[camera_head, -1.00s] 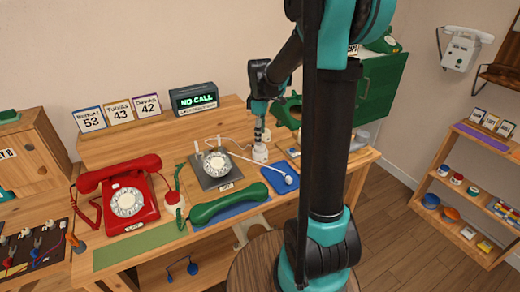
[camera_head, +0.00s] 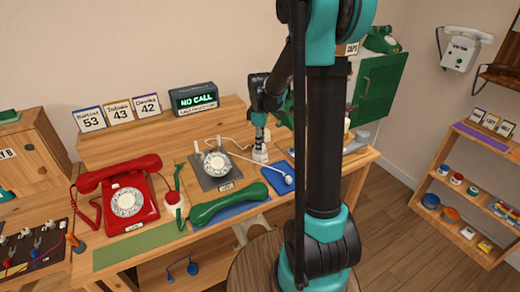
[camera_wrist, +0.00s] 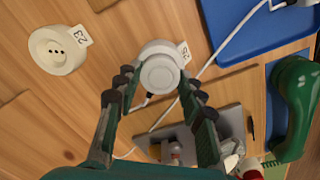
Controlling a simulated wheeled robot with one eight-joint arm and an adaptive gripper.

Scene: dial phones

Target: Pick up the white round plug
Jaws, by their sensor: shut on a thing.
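The white round plug (camera_wrist: 160,75) is in the middle of the wrist view, between the two fingers of my gripper (camera_wrist: 158,88), which is shut on it. A cord leads from the plug. A small tag reading 25 is beside it, and the plug appears to sit at the white socket there; whether it is seated or lifted is unclear. In the head view my gripper (camera_head: 260,143) points down at the white plug and socket (camera_head: 260,154) at the back right of the desk.
An empty white socket (camera_wrist: 57,50) tagged 23 is at the wrist view's upper left. A blue tray (camera_head: 278,178), a green handset (camera_head: 228,203), a grey dial unit (camera_head: 215,170) and a red phone (camera_head: 128,197) stand nearby. A white cord crosses the desk.

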